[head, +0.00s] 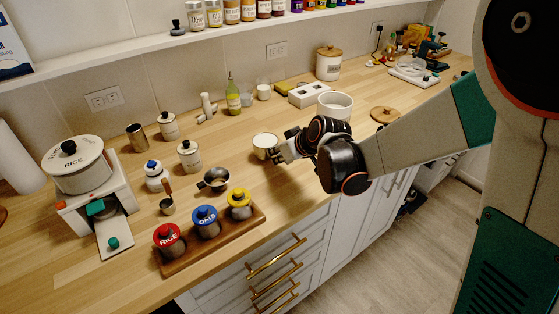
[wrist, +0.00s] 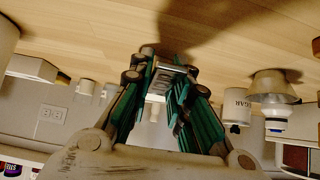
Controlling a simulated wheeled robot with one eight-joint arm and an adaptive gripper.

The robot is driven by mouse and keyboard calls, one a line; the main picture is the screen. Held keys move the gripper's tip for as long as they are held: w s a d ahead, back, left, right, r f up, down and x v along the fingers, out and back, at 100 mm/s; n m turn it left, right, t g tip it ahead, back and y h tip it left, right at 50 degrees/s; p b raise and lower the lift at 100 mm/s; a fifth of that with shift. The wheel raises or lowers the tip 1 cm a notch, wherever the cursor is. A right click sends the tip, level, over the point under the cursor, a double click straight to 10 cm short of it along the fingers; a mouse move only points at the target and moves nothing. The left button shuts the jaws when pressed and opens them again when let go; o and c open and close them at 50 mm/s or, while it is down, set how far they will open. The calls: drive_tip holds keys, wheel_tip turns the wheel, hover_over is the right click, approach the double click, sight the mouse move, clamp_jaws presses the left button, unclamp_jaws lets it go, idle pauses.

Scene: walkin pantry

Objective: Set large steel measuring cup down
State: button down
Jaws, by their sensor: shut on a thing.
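The large steel measuring cup (head: 265,143) is a round, pale, shiny cup at my fingertips in the head view, over the middle of the wooden counter. It looks roughly upright. My gripper (head: 281,152) reaches it from the right and is shut on it. In the wrist view, a shiny metal part of the cup (wrist: 170,72) shows between the green fingers of my gripper (wrist: 165,82); the fingers hide much of it. The cup's bottom is at or close to the counter; I cannot tell whether it touches.
A dark steel cup with a handle (head: 216,178) and a scoop (head: 167,206) stand to the left. A wooden tray (head: 257,222) of lidded jars lies at the front edge. A white pot (head: 336,106) stands behind my gripper. Bare counter lies left of the held cup.

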drive_tip(key=shift+f, duration=0.85)
drive_tip(key=shift+r, duration=0.1)
drive_tip(key=c, duration=1.5)
unclamp_jaws()
